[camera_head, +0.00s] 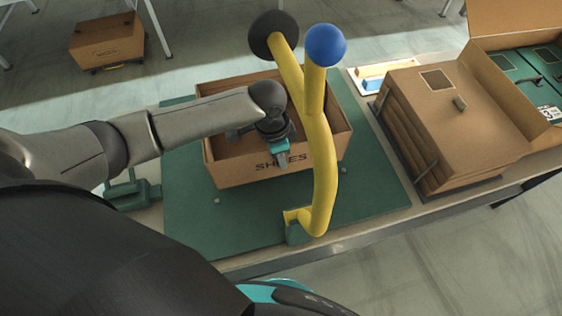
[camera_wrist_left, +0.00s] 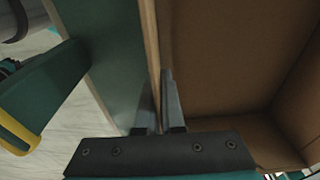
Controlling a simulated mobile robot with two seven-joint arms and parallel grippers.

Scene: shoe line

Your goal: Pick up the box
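The box (camera_head: 236,172) is an open brown cardboard box with dark SHOES lettering on its near wall. It sits upright on a green mat (camera_head: 240,229). My left gripper (camera_head: 281,159) is at the near wall, beside the lettering. In the left wrist view the left gripper (camera_wrist_left: 158,106) has its fingers close together on both sides of the box's wall (camera_wrist_left: 151,48), one inside and one outside. The box's inside (camera_wrist_left: 232,60) looks empty where it shows. The yellow post hides part of the box. My right gripper is not in view.
A curved yellow post (camera_head: 319,165) with a blue ball (camera_head: 326,45) and a black disc (camera_head: 273,35) stands close to the box's right side. A stack of brown cardboard (camera_head: 455,120) stands to the right. Another carton (camera_head: 107,42) is at far left.

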